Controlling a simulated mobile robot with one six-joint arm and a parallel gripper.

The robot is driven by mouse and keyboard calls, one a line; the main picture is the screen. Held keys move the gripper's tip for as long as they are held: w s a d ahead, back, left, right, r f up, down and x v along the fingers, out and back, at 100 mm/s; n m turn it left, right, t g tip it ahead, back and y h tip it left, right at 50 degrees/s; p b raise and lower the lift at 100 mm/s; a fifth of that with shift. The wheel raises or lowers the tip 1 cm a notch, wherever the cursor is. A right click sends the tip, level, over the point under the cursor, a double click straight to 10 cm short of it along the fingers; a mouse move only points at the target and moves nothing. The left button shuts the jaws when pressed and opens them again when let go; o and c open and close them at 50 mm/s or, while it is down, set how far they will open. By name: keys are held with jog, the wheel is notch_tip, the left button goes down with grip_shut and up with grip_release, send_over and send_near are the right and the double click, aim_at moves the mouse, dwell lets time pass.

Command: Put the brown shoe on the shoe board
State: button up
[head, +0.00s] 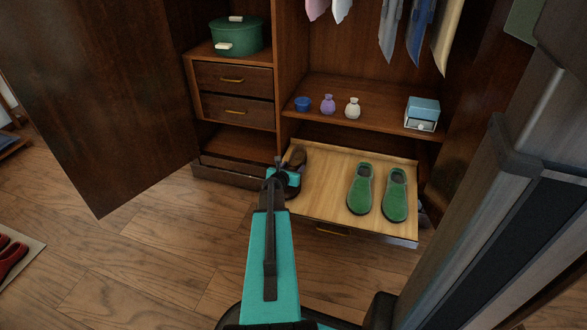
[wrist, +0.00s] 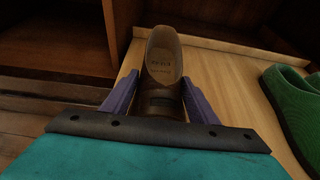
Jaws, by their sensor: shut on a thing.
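The brown shoe (head: 297,156) shows in the head view at the left end of the shoe board (head: 318,192), partly hidden by my arm. In the wrist view the shoe (wrist: 163,62) has its opening facing up, and the fingers of my gripper (wrist: 159,80) are shut on its two sides. The shoe is over the left part of the board (wrist: 232,75); I cannot tell whether it touches the wood. The board is pulled out from the wardrobe bottom.
A pair of green shoes (head: 378,193) stands on the right half of the board, with bare wood left of them. A shelf (head: 380,119) with small vases and a blue box (head: 423,112) is above. An open door (head: 95,100) stands at left. Red shoes (head: 10,256) lie at far left.

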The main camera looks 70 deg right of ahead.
jog(key=shift+f, duration=0.1)
jog(key=o, duration=1.3)
jog(key=shift+o, duration=0.2)
jog(key=shift+p+v, duration=0.35)
jog(key=shift+v, duration=0.7)
jog(key=shift+p+v, duration=1.3)
jog(key=shift+v, duration=3.7)
